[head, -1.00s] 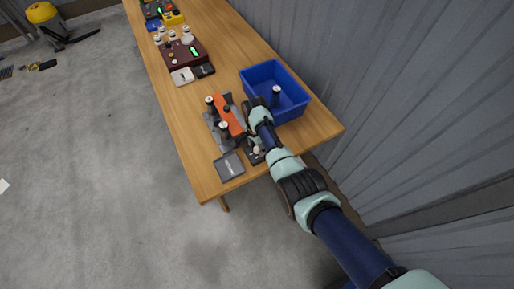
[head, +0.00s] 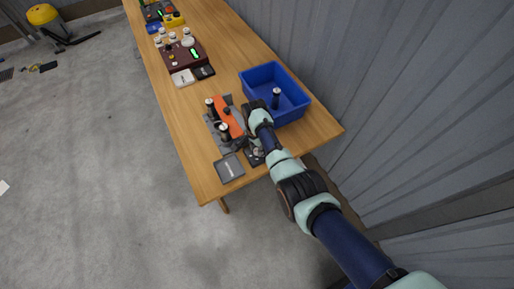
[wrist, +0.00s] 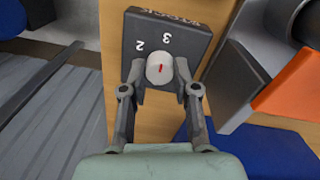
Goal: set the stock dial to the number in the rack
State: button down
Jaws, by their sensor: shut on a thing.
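The stock dial is a dark block (wrist: 165,32) with upside-down white lettering and the numbers 2 and 3 showing in the wrist view. My gripper (wrist: 161,76) is shut on its pale round knob (wrist: 158,64), one finger on each side. The knob's red mark points up the picture, between 2 and 3 and leaning toward 3. Other numbers are hidden or out of view. In the head view the dial (head: 253,157) is partly behind my arm. The grey rack with an orange bar (head: 231,120) holds two dark cylinders with pale tops (head: 211,108) (head: 224,132).
A blue bin (head: 262,75) behind the rack holds one dark cylinder (head: 276,97). A grey square tray (head: 229,168) lies left of the dial, near the table's end. A maroon box (head: 180,55) and other devices stand farther along the wooden table (head: 187,118).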

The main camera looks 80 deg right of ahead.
aim_at(255, 150)
jog(key=n+p, duration=0.1)
jog(key=n, duration=0.4)
jog(key=shift+r+n, duration=0.1)
jog(key=shift+n, duration=0.2)
jog(key=n+p, duration=0.1)
jog(key=n, duration=0.4)
jog(key=shift+h, duration=0.3)
jog(key=shift+n, duration=0.3)
jog(key=c, duration=0.9)
grip_release()
jog(key=shift+o, duration=0.2)
notch_tip(255, 150, up, 12)
jog(key=shift+w+a, duration=0.2)
jog(key=shift+w, duration=0.1)
